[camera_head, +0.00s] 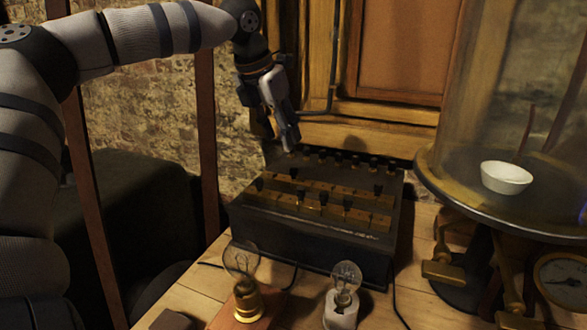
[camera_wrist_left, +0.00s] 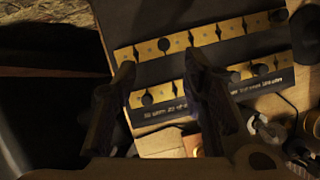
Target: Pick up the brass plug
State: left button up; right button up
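The black plug box (camera_head: 310,238) stands on the wooden table in the head view, with two rows of brass bars (camera_head: 340,208) on its top. Several plugs with dark heads, such as one (camera_head: 378,189), stand in the bars; which one is the brass plug of the task I cannot tell. The left wrist view shows the bars (camera_wrist_left: 205,33) and dark round plug heads, one at the upper row (camera_wrist_left: 164,44). My left gripper (camera_head: 290,148) hangs above the box's back left. Its fingers (camera_wrist_left: 158,75) are apart, with nothing visible between them. My right gripper is not in view.
Two bulbs on stands, one brass-based (camera_head: 247,300) and one white-based (camera_head: 341,310), stand in front of the box. A glass jar on a round plate (camera_head: 440,185) covers a white bowl (camera_head: 506,177) at right. Dark wires lie on the table.

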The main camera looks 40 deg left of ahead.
aim_at(293, 168)
pick_arm(q)
jog(key=x, duration=0.6)
jog(key=b+x, duration=0.1)
jog(key=x, duration=0.2)
jog(key=shift+w+d+f, duration=0.1)
jog(key=shift+d+f, duration=0.05)
jog(key=shift+d, duration=0.15)
jog(key=shift+c, duration=0.3)
grip_shut()
